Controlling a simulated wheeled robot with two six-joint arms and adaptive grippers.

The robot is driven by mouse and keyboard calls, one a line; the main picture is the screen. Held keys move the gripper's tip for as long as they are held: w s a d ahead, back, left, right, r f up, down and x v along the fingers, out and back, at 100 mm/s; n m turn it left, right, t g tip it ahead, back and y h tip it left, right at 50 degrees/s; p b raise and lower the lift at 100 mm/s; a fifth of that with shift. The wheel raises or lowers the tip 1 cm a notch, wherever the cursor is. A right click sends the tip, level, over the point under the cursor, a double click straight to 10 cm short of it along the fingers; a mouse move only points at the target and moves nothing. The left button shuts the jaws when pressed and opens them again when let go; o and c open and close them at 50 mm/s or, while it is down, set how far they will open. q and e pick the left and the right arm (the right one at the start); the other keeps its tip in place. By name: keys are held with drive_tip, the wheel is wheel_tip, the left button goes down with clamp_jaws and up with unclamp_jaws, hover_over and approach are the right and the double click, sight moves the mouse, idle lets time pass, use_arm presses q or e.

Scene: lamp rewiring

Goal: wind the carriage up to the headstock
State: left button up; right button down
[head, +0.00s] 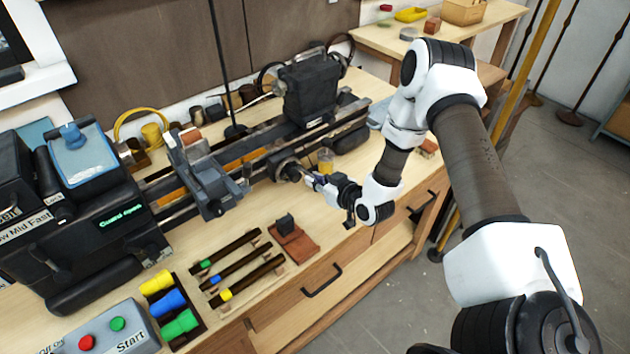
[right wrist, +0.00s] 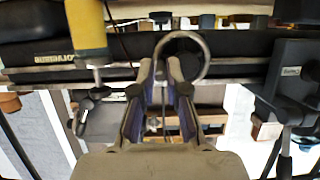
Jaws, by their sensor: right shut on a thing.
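The headstock (head: 105,195), a dark box with a green-lit label, stands at the left end of the lathe bed. The grey carriage (head: 205,180) sits on the bed to the right of the headstock, with a gap of bare rails between them. A round handwheel (head: 285,167) is on the bed's front side, right of the carriage; its ring also shows in the right wrist view (right wrist: 201,50). My right gripper (head: 308,180) is shut on the handwheel; the exact contact is small and partly hidden. My left gripper is not in view.
A dark tailstock block (head: 310,90) stands at the bed's right end. A yellow container (head: 325,160) is close to the handwheel. Colour-marked bars (head: 240,265), a brown block (head: 293,242) and a Start button box (head: 105,332) lie along the bench front.

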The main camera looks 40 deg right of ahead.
drive_tip(key=shift+w+r+p, duration=0.1)
drive_tip(key=shift+r+p, duration=0.35)
drive_tip(key=shift+r, duration=0.5)
drive_tip(key=shift+s+a+r+b, duration=0.15)
drive_tip(key=shift+s+a+b, duration=0.05)
drive_tip(key=shift+a, duration=0.65)
drive_tip(key=shift+s+a+r+b, duration=0.15)
drive_tip(key=shift+a+b, duration=0.05)
drive_tip(key=shift+a, duration=0.6)
drive_tip(key=shift+a+f+b, duration=0.1)
drive_tip(key=shift+a+b, duration=0.25)
drive_tip(key=shift+a, duration=0.25)
drive_tip(key=shift+w+a+b, duration=0.15)
drive_tip(key=shift+a+b, duration=0.15)
drive_tip(key=c, duration=1.4)
unclamp_jaws()
drive_tip(key=shift+o, duration=0.6)
drive_tip(key=shift+w+a, duration=0.1)
drive_tip(key=shift+a, duration=0.05)
